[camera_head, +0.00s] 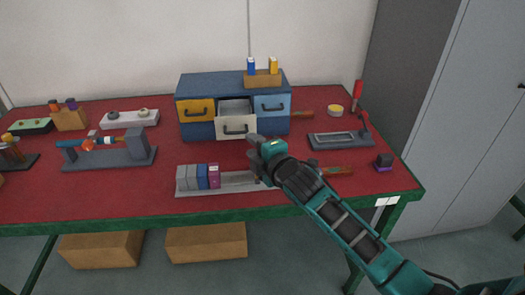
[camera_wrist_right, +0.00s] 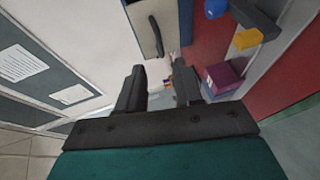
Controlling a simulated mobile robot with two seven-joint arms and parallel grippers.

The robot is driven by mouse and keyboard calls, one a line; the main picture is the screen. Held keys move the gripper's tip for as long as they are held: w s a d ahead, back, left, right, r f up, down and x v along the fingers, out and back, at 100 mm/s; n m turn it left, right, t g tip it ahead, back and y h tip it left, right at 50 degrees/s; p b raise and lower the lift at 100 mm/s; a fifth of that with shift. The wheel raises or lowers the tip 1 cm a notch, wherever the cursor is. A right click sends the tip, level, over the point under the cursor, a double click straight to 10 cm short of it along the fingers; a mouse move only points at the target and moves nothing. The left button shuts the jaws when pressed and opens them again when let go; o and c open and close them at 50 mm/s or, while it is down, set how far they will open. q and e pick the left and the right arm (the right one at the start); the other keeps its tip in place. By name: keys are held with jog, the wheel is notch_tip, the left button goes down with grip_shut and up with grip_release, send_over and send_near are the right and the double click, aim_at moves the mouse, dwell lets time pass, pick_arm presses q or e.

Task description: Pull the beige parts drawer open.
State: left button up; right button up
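The beige parts drawer (camera_head: 237,127) is the middle drawer of a blue cabinet (camera_head: 232,83) on the red table. It stands out from the cabinet front, and its light interior (camera_head: 235,107) shows from above. It has a dark bar handle (camera_head: 236,130), which also shows in the right wrist view (camera_wrist_right: 156,37). My right gripper (camera_head: 254,149) is in front of the drawer, to its lower right in the head view. In the right wrist view its two fingers (camera_wrist_right: 160,78) are apart with nothing between them, clear of the handle. My left gripper is not in view.
A yellow drawer (camera_head: 196,109) and a blue drawer (camera_head: 271,104) flank the beige one. A tray (camera_head: 230,186) with several coloured blocks lies in front, beside my right gripper. A block holder (camera_head: 262,78) stands on the cabinet. Tools and fixtures stand on both sides.

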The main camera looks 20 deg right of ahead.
jog(key=shift+v, duration=1.95)
jog(key=s+a+f+m+g, duration=0.3)
jog(key=s+f+m+g, duration=0.1)
jog(key=s+f+m, duration=1.1)
jog(key=s+f, duration=0.4)
jog(key=s, duration=0.3)
jog(key=shift+f+m+g, duration=0.15)
jog(key=shift+m+g, duration=0.15)
jog(key=shift+m, duration=0.1)
jog(key=shift+a, duration=0.15)
